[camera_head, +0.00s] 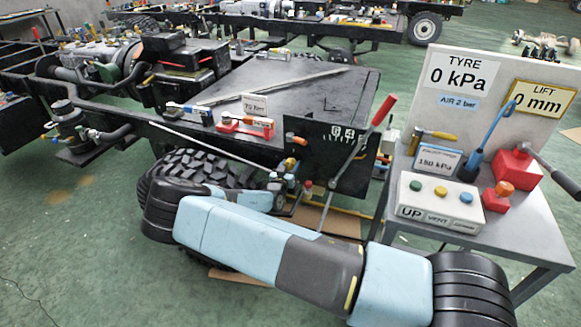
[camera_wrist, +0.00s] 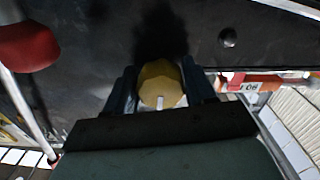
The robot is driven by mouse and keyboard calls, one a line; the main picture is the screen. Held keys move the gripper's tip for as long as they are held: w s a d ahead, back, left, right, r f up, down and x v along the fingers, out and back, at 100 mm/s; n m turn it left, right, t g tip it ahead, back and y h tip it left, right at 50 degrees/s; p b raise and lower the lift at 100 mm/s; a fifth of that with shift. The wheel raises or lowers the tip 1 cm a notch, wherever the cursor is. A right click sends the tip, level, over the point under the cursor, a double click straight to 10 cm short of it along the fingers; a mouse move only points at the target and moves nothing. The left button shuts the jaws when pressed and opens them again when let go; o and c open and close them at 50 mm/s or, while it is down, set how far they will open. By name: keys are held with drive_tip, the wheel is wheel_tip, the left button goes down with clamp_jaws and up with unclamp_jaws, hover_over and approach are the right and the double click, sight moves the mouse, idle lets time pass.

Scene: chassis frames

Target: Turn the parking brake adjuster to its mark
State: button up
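In the wrist view, a yellow faceted knob (camera_wrist: 161,80), seemingly the parking brake adjuster, carries a short white stripe on its lower edge. My gripper (camera_wrist: 161,90) has one finger on each side of it, and both fingers appear to touch it. In the head view my arm reaches in front of the chassis, and its end is small and partly hidden beside a dark upright plate (camera_head: 343,175) with white numerals and tick marks. I cannot tell from there whether the knob's stripe lines up with a tick.
A red-handled lever (camera_head: 384,110) rises close to the plate. A red rounded grip (camera_wrist: 28,46) shows at the wrist view's left. A tyre (camera_head: 205,168) lies behind my arm. A table (camera_head: 455,245) at right holds a button box (camera_head: 440,203) and gauge signs.

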drive_tip(key=c, duration=0.5)
drive_tip(key=shift+o, duration=0.2)
drive_tip(key=shift+n, duration=0.6)
drive_tip(key=shift+a, duration=0.1)
drive_tip(key=o, duration=0.9)
drive_tip(key=shift+o, duration=0.2)
drive_tip(key=v, duration=1.3)
drive_tip(key=shift+s, duration=0.35)
